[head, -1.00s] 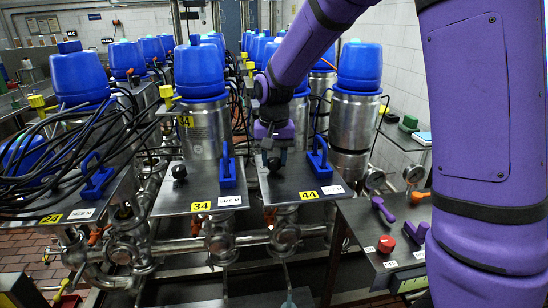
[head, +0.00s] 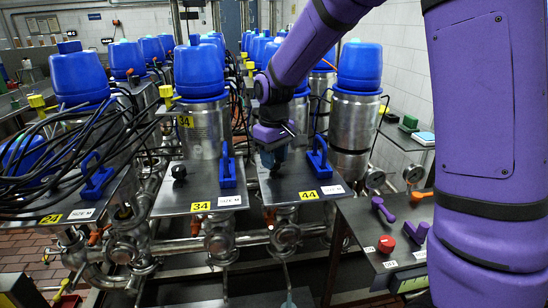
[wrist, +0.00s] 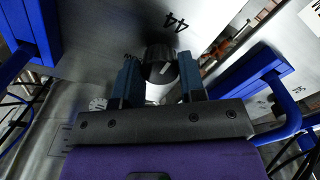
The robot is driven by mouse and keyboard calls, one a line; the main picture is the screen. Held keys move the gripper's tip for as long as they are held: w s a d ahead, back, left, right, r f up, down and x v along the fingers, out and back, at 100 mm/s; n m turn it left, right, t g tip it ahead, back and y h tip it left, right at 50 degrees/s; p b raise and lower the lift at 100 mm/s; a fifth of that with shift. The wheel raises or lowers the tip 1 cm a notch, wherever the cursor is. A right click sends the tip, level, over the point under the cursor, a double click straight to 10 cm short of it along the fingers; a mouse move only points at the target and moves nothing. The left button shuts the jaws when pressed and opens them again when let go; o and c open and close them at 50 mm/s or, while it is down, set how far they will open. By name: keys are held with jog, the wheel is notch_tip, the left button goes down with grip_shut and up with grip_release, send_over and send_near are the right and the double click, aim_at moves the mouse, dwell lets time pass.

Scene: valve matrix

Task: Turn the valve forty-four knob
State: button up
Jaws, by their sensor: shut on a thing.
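The valve forty-four knob (wrist: 160,65) is dark and round with a light pointer mark. It sits on a metal plate (head: 282,190) that carries a yellow 44 label (head: 308,195). In the wrist view the knob lies between the two blue-grey fingers of my gripper (wrist: 160,82), close under the printed 44. In the head view my gripper (head: 272,165) is down at the plate and hides the knob. My gripper is shut on the knob.
A blue handle (head: 319,158) stands on the plate just right of my gripper. To the left is the plate labelled 34 (head: 201,206) with its own black knob (head: 179,172) and blue handle (head: 227,170). Steel valve bodies with blue caps stand close behind.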

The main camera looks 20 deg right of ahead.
jog(key=shift+n, duration=0.3)
jog(key=o, duration=0.9)
jog(key=shift+r, duration=0.1)
notch_tip(320, 180, up, 11)
jog(key=shift+f, duration=0.15)
dwell(0.5)
jog(key=shift+s+d+r+m+t, duration=0.6)
jog(key=shift+s+d+m+t, duration=0.45)
jog(key=shift+s, duration=3.65)
jog(key=shift+s+d+r+m+t, duration=0.65)
jog(key=shift+s+d, duration=0.6)
jog(key=shift+s, duration=3.45)
jog(key=shift+s+d+r+m+t, duration=0.5)
jog(key=shift+s+d+m+t, duration=0.6)
jog(key=shift+s, duration=3.6)
